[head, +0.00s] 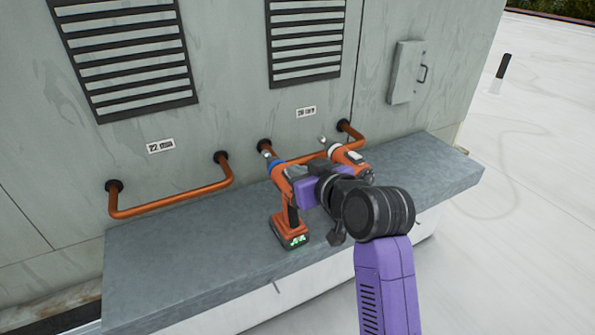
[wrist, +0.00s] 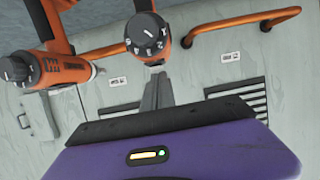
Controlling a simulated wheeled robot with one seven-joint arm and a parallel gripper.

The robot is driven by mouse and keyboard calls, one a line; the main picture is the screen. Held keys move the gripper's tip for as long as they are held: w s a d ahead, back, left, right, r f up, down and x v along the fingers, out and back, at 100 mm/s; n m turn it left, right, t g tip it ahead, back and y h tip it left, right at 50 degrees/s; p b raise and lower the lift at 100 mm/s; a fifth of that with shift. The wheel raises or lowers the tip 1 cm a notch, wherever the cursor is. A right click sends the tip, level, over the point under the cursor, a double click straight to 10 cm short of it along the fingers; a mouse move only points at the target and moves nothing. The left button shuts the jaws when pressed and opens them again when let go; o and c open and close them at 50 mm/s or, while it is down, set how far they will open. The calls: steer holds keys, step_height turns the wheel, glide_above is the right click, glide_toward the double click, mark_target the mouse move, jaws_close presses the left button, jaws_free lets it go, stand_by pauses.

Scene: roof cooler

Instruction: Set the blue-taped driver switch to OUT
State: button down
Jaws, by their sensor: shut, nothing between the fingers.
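The blue-taped driver (head: 283,188) stands upright on its battery on the grey ledge, orange and black, with blue tape near its nose. In the wrist view, which is upside down, its rear dial (wrist: 147,33) faces me at top centre. My gripper (wrist: 157,72) is shut and empty, its dark fingertips right by the lower edge of that dial; I cannot tell whether they touch. In the head view my gripper (head: 297,173) is beside the driver's upper body and partly hides it. The switch and its OUT mark cannot be made out.
A second orange driver (head: 350,157) with a white collar stands to the right, partly behind my arm; it also shows at left in the wrist view (wrist: 48,66). Copper pipes (head: 175,202) run along the wall behind the ledge (head: 170,265). The ledge's left part is clear.

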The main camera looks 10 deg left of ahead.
steer(key=shift+s+f, duration=0.1)
steer(key=shift+f, duration=0.3)
steer(key=shift+r, duration=0.15)
steer(key=shift+r+p, duration=0.6)
steer(key=shift+r, duration=0.1)
steer(key=shift+r+p, duration=0.5)
steer(key=shift+r, duration=0.2)
step_height(320, 180, up, 4)
steer(key=p, duration=0.3)
steer(key=shift+s+d+f, duration=0.15)
steer(key=shift+f, duration=0.1)
steer(key=s+d+b, duration=0.3)
steer(key=s+d, duration=0.2)
steer(key=s, duration=0.3)
steer(key=shift+d+r+b, duration=0.15)
steer(key=shift+d+b, duration=0.15)
steer(key=shift+d, duration=0.1)
